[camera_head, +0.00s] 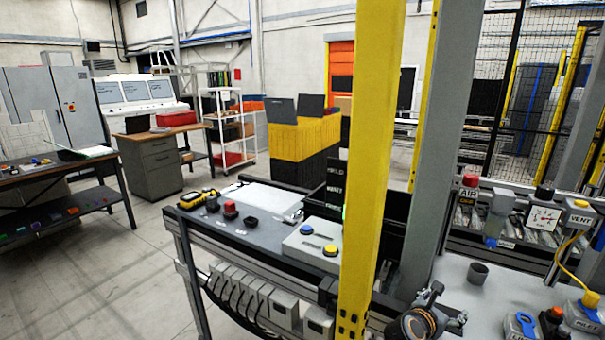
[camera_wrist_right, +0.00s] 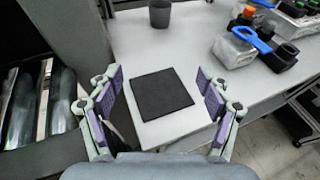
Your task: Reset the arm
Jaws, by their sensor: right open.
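My right gripper (camera_head: 449,305) shows at the bottom of the head view, near the front edge of a light table (camera_head: 455,272). In the right wrist view, its two purple-padded fingers (camera_wrist_right: 162,93) are wide apart with nothing between them. Beyond and below them, a black square pad (camera_wrist_right: 160,108) lies on the light table top. Its height above the pad is hard to judge. My left gripper is not in view.
A dark cup (camera_head: 478,273) stands on the table. A yellow post (camera_head: 371,150) and a grey column (camera_head: 447,130) rise left of the gripper. Rollers (camera_wrist_right: 32,108) lie left in the wrist view.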

